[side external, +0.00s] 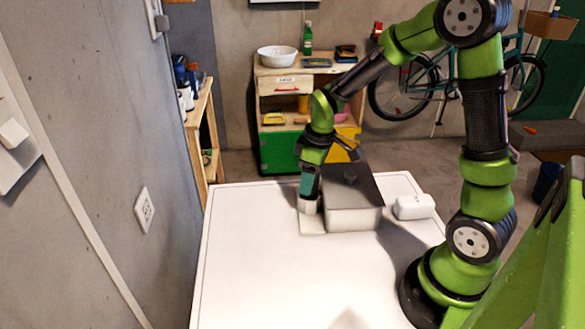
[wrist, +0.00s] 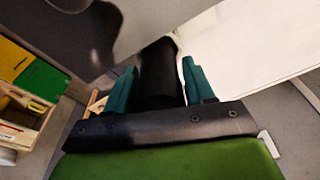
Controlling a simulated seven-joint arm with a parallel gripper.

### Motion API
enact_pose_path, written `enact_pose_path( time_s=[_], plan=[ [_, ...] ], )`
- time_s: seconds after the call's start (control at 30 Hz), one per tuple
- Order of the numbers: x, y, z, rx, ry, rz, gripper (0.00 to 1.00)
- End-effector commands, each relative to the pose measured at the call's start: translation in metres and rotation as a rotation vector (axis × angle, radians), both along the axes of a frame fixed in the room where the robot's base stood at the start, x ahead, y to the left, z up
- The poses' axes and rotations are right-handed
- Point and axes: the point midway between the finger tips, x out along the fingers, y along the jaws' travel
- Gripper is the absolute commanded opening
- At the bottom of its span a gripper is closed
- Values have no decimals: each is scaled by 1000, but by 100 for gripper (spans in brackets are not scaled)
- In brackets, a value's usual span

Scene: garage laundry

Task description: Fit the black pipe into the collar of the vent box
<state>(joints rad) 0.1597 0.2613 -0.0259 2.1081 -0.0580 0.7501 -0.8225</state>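The vent box (side external: 355,218), a pale box with a dark grey top, stands on the white table in the side view. A small pale block (side external: 308,207), which may be its collar, sits at its left on a flat pale plate (side external: 312,226). My gripper (side external: 308,190) points down just above this block. The box's grey surface (wrist: 150,20) fills the upper left there. The pipe's far end is hidden, so I cannot tell whether it is inside the collar.
A white rounded object (side external: 414,206) stands right of the box. The front of the white table (side external: 290,285) is clear. A wooden cabinet (side external: 285,85) with a basin (side external: 277,56), shelves and a bicycle (side external: 405,90) are beyond the table. A grey wall is at left.

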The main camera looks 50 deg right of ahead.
Motion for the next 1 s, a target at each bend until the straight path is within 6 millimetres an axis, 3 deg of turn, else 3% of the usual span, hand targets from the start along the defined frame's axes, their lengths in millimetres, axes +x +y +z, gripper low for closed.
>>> enact_pose_path(
  time_s=[0.1,0.47,1.0],
  plan=[
    [0,0,0,0,0,0,68],
    [0,0,7,0,-1,0,68],
    [-14,-5,108,-1,-2,-1,68]
  ],
)
